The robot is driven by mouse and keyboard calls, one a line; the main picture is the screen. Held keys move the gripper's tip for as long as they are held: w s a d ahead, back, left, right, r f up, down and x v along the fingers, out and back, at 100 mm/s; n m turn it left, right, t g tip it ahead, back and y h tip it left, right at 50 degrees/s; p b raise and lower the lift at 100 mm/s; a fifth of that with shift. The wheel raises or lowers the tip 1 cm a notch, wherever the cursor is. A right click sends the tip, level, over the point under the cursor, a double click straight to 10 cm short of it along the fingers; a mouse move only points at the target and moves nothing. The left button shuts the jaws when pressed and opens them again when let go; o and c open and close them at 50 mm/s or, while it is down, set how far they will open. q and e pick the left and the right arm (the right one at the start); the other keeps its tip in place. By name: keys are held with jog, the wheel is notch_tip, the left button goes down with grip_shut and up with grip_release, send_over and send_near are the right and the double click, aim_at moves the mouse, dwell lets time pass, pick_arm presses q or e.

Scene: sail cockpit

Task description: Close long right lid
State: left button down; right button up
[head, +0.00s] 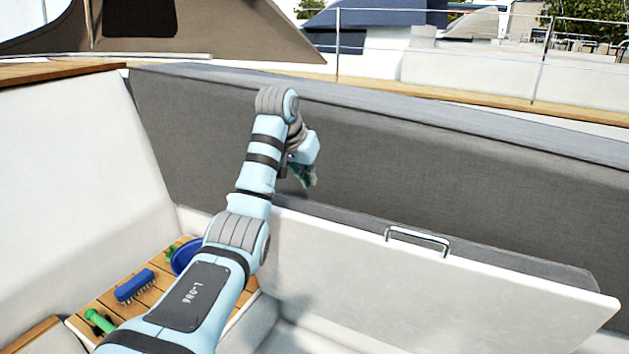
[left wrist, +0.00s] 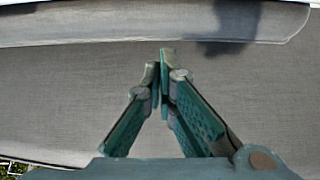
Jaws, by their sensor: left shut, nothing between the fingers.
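The long right lid (head: 400,290) stands raised, its pale face toward me. A metal handle (head: 417,240) is near its upper edge, and a grey cushion (head: 500,262) shows behind that edge. My left gripper (head: 306,180) is above and behind the lid's far left end, in front of the grey backrest (head: 400,165). Its fingers (left wrist: 163,62) are shut and empty in the left wrist view, over grey fabric. Whether they touch the fabric I cannot tell. My left forearm hides the lid's left end. My right gripper is out of view.
A slatted wooden surface (head: 112,298) at lower left holds a blue brush (head: 134,287), a green-handled item (head: 99,321) and a blue bowl (head: 185,257), partly hidden by my arm. A pale wall (head: 75,160) rises at left. A metal railing (head: 440,65) runs behind the backrest.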

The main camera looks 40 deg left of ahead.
aim_at(314, 211)
pick_arm(q)
jog(key=x, duration=0.7)
jog(key=shift+w+a+f, duration=0.1)
jog(key=shift+w+f, duration=0.1)
jog(key=shift+f, duration=0.15)
jog(key=s, duration=0.1)
jog(key=s+b, duration=0.1)
jog(key=s, duration=0.1)
jog(key=shift+s+d+f+b, duration=0.15)
jog(key=shift+d+f+b, duration=0.15)
jog(key=shift+d+f, duration=0.1)
jog(key=shift+s+d+r, duration=0.1)
jog(key=shift+s, duration=0.3)
jog(key=shift+w, duration=0.15)
